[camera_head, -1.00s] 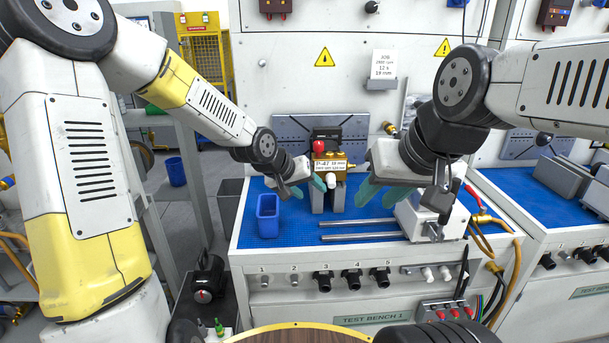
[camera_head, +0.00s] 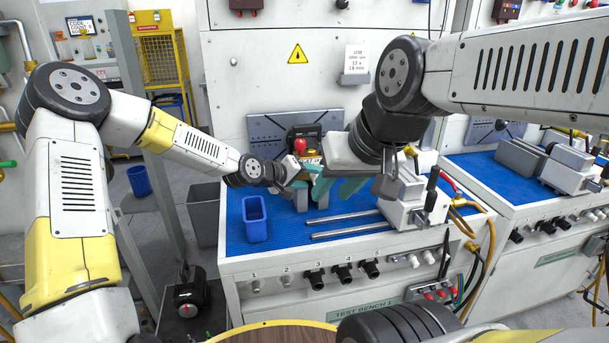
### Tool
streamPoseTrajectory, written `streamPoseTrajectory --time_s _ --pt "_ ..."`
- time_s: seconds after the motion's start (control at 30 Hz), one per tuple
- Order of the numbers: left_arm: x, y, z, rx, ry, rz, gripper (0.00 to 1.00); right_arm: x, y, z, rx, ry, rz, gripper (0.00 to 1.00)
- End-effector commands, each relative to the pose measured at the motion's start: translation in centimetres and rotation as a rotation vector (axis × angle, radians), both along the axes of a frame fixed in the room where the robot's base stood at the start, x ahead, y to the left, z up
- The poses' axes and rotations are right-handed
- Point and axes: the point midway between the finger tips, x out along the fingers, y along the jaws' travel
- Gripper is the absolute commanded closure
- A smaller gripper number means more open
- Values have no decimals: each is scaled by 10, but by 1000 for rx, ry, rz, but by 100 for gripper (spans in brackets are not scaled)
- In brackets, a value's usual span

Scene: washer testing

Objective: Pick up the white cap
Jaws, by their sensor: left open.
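A red-knobbed fixture (camera_head: 301,147) stands at the back of the blue bench top, partly covered by my grippers. The white cap on its front is hidden behind the teal fingers. My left gripper (camera_head: 308,173) is open, right in front of the fixture; whether it touches the cap cannot be told. My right gripper (camera_head: 338,189) hangs just right of the left one, its teal fingers overlapping the fixture's right side in the picture. Whether its jaws are open or shut does not show clearly.
A blue bin (camera_head: 255,219) stands on the bench's left front. White fittings (camera_head: 414,261) and black knobs line the bench front. A grey waste bin (camera_head: 203,214) stands left on the floor.

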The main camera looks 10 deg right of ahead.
Motion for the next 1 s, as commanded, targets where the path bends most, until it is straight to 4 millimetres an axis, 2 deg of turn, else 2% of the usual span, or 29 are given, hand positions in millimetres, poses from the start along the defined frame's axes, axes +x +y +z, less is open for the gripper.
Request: streamPoseTrajectory --time_s 0.13,0.43,0.7,1.0 --pt "9 -14 -8 -1 1 0 47 0 0 0 0 0 0 64" --pt "12 -17 -10 0 1 1 47 0 0 0 0 0 0 64" --pt "12 -16 -10 1 0 0 100 0 0 0 0 0 0 64" --pt "12 -16 -9 1 0 1 100 0 0 0 0 0 0 64"
